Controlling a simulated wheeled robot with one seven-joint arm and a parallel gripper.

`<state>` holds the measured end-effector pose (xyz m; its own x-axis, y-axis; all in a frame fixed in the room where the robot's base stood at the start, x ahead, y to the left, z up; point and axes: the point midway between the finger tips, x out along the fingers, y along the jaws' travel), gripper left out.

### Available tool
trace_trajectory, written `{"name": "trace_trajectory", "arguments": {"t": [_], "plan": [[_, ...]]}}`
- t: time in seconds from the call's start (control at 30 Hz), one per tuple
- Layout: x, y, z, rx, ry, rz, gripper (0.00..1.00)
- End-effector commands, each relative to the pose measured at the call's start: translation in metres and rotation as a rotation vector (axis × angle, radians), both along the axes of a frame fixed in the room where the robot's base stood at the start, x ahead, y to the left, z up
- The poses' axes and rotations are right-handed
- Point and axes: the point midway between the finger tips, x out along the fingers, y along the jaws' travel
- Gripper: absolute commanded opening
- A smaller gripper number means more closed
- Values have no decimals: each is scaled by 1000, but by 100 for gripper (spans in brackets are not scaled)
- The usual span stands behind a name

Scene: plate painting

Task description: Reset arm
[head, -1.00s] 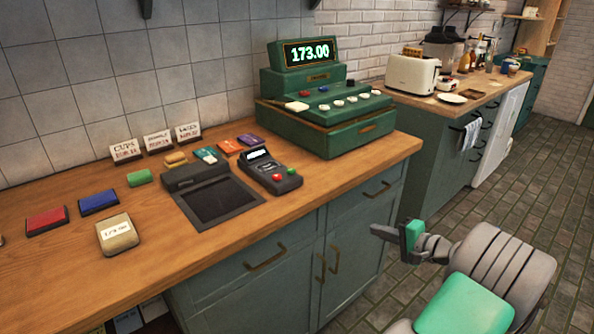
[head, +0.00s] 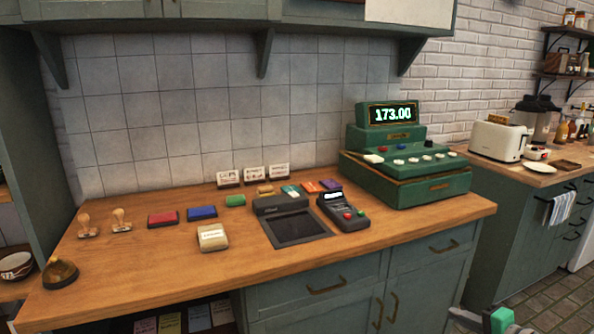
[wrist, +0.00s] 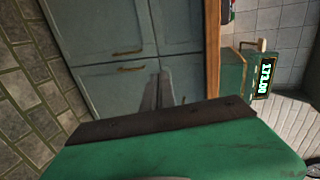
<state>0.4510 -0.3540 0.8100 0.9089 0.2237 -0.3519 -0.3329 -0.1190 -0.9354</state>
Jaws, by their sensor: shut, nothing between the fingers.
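My gripper (head: 460,315) shows at the bottom right of the head view, cut off by the lower edge, in front of the green-grey cabinet and below counter height. In the wrist view my gripper's grey fingers (wrist: 163,82) stand close together, shut and empty, over a dark plate and green housing. They point toward the cabinet doors (wrist: 125,70). My gripper touches no object on the counter.
A second counter with a toaster (head: 497,139) stands right. Floor is clear.

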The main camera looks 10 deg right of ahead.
Motion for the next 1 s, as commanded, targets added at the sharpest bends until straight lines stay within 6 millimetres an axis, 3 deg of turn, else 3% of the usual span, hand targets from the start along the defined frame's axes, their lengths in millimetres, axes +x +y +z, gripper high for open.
{"name": "trace_trajectory", "arguments": {"t": [0.27,0.47,0.6,0.67,0.8,0.9,1.0], "plan": [[29,51,18,-130,115,124,0],[51,125,41,-310,243,295,0],[50,195,68,-493,348,457,0],[41,232,84,-597,395,546,0],[-12,312,128,-866,498,761,0],[-57,342,148,-1012,543,872,0],[-90,354,156,-1098,567,938,0]]}}
